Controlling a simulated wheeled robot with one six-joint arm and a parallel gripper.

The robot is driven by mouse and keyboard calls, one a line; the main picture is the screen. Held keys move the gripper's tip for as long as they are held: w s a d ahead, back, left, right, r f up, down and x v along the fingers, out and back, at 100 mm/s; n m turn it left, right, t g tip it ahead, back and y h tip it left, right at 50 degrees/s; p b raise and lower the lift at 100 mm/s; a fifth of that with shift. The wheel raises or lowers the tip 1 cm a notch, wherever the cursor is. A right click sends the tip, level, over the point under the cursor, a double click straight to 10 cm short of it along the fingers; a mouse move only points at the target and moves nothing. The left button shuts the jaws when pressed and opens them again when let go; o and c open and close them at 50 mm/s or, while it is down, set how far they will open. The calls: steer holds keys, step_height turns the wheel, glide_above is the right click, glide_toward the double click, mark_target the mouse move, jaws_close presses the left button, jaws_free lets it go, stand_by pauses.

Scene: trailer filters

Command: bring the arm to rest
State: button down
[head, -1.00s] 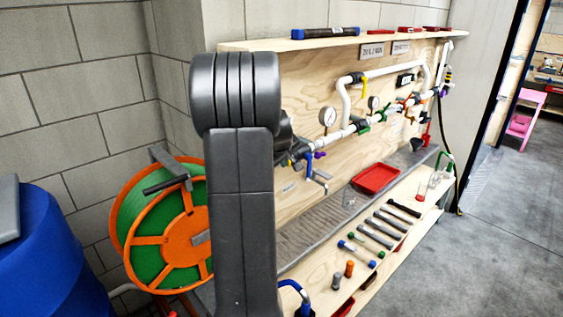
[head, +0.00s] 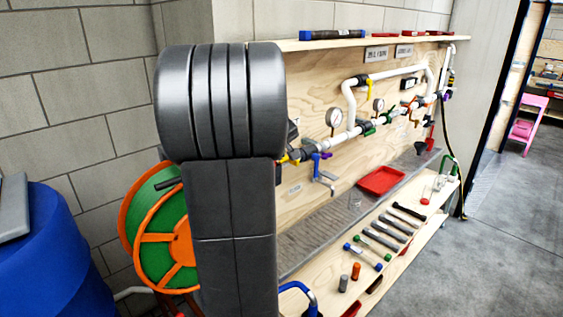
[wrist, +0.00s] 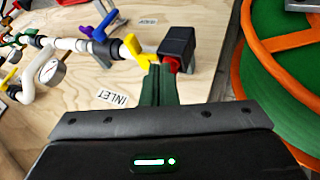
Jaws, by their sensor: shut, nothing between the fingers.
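My arm (head: 225,200) stands folded upright in the head view, large and close to the camera. It covers part of the hose reel and the left end of the pipe panel. My gripper (wrist: 160,72) shows in the wrist view as dark green fingers, shut and with nothing held. In that view its tips overlap the pipe's end, near a yellow handle (wrist: 136,48) and a black block (wrist: 178,42) with a red part. I cannot tell the gap between them. In the head view the gripper is mostly hidden behind the arm.
The wooden panel (head: 310,90) carries white pipes and gauges. A red tray (head: 382,181) and several tools lie on the ledges below. An orange and green hose reel (head: 150,245) and a blue barrel (head: 55,260) stand left. Open floor (head: 490,260) lies right.

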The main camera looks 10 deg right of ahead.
steer(key=shift+v, duration=0.9)
steer(key=w+d+f+p, duration=0.2)
steer(key=w+d+f, duration=0.2)
steer(key=w+f, duration=0.3)
steer(key=shift+w+d+f, duration=0.35)
steer(key=shift+f, duration=0.2)
steer(key=shift+s, duration=0.1)
